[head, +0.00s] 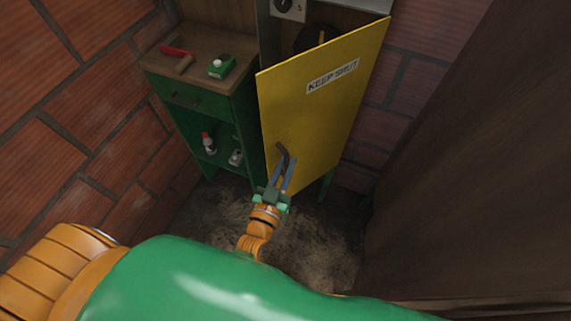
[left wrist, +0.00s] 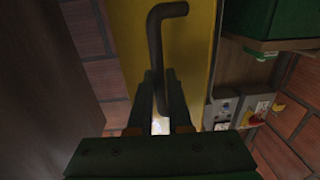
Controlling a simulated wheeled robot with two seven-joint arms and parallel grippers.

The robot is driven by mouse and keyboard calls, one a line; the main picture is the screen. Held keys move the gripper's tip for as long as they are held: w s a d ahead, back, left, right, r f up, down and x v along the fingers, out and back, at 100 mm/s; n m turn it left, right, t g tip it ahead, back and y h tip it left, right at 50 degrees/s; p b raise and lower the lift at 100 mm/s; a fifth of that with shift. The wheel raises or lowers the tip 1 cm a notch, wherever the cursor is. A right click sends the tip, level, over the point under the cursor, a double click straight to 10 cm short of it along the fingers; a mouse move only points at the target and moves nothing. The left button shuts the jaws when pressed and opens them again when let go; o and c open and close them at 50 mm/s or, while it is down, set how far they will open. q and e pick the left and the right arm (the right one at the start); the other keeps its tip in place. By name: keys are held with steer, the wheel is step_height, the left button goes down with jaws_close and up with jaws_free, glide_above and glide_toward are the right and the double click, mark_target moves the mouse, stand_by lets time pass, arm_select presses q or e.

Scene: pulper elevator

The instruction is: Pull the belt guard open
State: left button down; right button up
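The belt guard (head: 315,105) is a yellow panel with a "KEEP SHUT" label in the head view. It stands partly open, its left edge swung out from the grey housing (head: 345,4); it is also behind the handle in the left wrist view (left wrist: 190,60). A dark bent handle (head: 283,154) is on its lower left part. My left gripper (head: 281,172) is at this handle. In the left wrist view the handle (left wrist: 156,50) runs down between the fingertips (left wrist: 159,85), which look closed on it. My right gripper is in neither view.
A green cabinet (head: 205,108) stands left of the guard, with a red-handled tool (head: 175,51) and a green box (head: 221,66) on its wooden top. Brick wall lies left. A large brown panel (head: 460,150) stands right. Bare floor (head: 310,235) lies below the guard.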

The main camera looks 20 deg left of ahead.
arm_select(q)
steer(key=c, duration=1.1)
jaws_free()
steer(key=shift+w+r, duration=0.1)
steer(key=shift+r, duration=0.05)
steer(key=shift+c, duration=0.2)
steer(key=shift+w+d, duration=0.1)
steer(key=shift+d, duration=0.1)
